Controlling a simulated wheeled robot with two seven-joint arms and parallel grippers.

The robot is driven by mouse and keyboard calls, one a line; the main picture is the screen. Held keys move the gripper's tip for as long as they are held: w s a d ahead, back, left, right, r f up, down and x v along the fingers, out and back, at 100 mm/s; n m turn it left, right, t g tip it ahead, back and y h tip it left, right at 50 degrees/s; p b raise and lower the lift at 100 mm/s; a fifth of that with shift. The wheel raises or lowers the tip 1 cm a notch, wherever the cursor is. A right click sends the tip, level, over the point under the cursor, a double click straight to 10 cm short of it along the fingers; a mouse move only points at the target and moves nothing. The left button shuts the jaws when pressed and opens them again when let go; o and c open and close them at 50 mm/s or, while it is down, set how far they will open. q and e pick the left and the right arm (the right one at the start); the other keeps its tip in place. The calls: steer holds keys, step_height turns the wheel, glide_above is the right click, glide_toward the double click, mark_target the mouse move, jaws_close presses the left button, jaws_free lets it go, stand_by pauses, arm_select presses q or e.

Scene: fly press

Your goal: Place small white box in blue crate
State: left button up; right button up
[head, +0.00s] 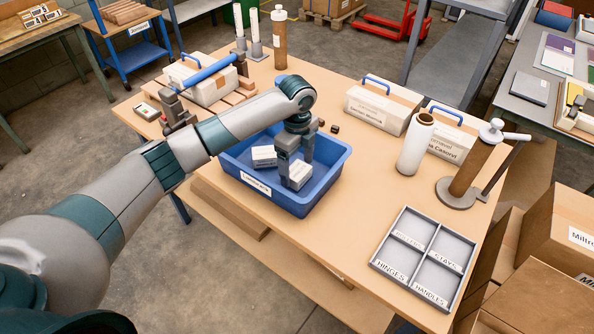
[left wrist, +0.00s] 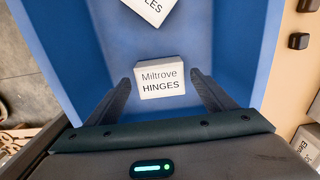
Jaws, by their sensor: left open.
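The blue crate (head: 325,185) stands on the near part of the table, with a white label on its front. Two small white boxes lie inside it: one at the left (head: 264,156) and one at the right (head: 298,174). My left gripper (head: 297,163) points down into the crate, open, over the right box. In the left wrist view, a box marked "Miltrove HINGES" (left wrist: 161,84) lies between the open fingers, with gaps at both sides. The other box (left wrist: 150,8), its lettering ending in "LES", is cut off at the top. My right gripper is not in view.
A grey divided tray (head: 424,258) lies at the front right. White cartons with blue handles (head: 378,107), a white cylinder (head: 414,145) and a brown post on a round base (head: 468,172) stand at the right. A small dark block (head: 335,128) lies behind the crate.

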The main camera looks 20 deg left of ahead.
mark_target(296, 170)
arm_select(q)
step_height(296, 170, up, 10)
steer(key=b, duration=0.3)
steer(key=shift+a, duration=0.1)
stand_by(0.6)
